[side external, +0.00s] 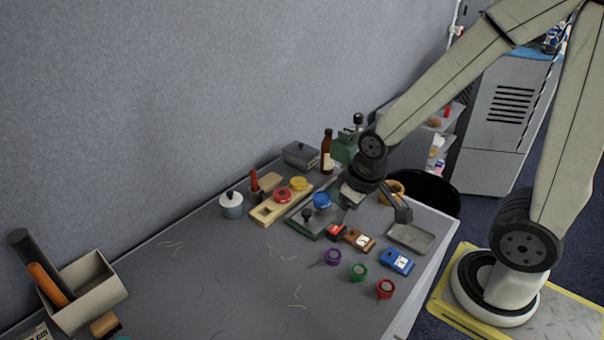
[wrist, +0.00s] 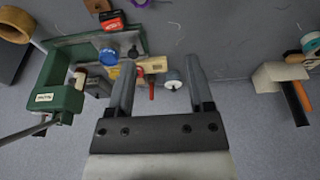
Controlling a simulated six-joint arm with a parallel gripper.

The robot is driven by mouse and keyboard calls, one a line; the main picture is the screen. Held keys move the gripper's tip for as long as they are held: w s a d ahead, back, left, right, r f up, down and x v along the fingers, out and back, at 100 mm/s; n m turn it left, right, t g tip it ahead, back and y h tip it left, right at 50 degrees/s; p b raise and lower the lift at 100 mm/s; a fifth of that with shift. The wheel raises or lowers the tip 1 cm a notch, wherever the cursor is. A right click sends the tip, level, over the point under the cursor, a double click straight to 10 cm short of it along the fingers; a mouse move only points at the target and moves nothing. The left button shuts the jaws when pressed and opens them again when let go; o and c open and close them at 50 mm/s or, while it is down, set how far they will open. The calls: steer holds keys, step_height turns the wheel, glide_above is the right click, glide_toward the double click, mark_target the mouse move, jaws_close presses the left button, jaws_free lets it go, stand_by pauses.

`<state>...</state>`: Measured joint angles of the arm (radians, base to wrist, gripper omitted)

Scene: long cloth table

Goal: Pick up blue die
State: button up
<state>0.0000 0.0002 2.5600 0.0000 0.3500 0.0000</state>
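The blue die (side external: 322,200) shows as a round, disc-like blue piece on a dark green-edged plate (side external: 300,226) near the middle of the table's right part. It also shows in the wrist view (wrist: 109,53), left of my left-hand finger. My gripper (side external: 374,205) hangs to the right of the die in the side view, above the table. Its two fingers are spread apart in the wrist view (wrist: 160,62), and nothing is held between them. The height of the fingers above the table is hard to tell.
A wooden holder (side external: 266,214) with red (side external: 282,195) and yellow (side external: 299,184) discs stands beside the plate. A green vise-like device (side external: 344,147) and brown bottle (side external: 327,152) stand behind. Small boxes and coloured rings lie in front. The table's left middle is mostly clear.

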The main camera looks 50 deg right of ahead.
mark_target(325, 198)
steer(key=o, duration=0.3)
step_height(325, 198, down, 8)
steer(key=w+r+m+y, duration=0.1)
steer(key=w+m+y, duration=0.2)
steer(key=m+y, duration=0.95)
steer(key=w+d+f+m+t+h, duration=0.1)
steer(key=w+d+m+t+h, duration=0.1)
steer(key=m, duration=0.3)
steer(key=w+d+f+m+t+h, duration=0.2)
steer(key=w+d+m+t, duration=0.1)
steer(key=d+m, duration=0.2)
steer(key=w+d+f+m+t+h, duration=0.2)
steer(key=d+m+t, duration=0.1)
steer(key=m, duration=0.4)
steer(key=shift+w+d+f, duration=0.15)
steer(key=shift+d+f, duration=0.05)
steer(key=d+f+m+t+h, duration=0.1)
steer(key=d, duration=0.1)
steer(key=d+m+t+h, duration=0.1)
steer(key=d+m, duration=0.1)
steer(key=d+f+m+h, duration=0.1)
steer(key=d+m+h, duration=0.1)
steer(key=d, duration=0.1)
steer(key=shift+f+t, duration=0.35)
steer(key=shift+t, duration=0.05)
steer(key=shift+x, duration=4)
